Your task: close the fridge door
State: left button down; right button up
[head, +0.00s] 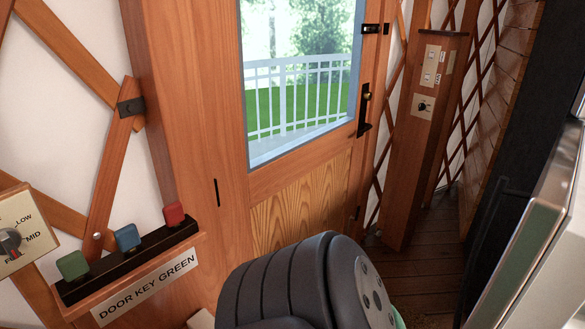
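At the right edge a pale slab with a grey-green, metal-rimmed edge (525,235) stands close to me. It looks like part of the fridge or its door, but it is cut off by the frame. I cannot tell how far open the door is. A dark link of my own arm fills the bottom middle. Neither of my grippers is in view.
A wooden door (300,205) with a window stands ahead. A post with switches (425,100) is to its right. A black upright panel (535,100) is at the right. A shelf labelled "DOOR KEY GREEN" (145,287) holds red, blue and green blocks. Some floor (430,255) shows clear.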

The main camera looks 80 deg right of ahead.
aim_at(539, 280)
jog(key=z, duration=1.95)
jog(key=i+j, duration=0.05)
jog(key=j, duration=0.05)
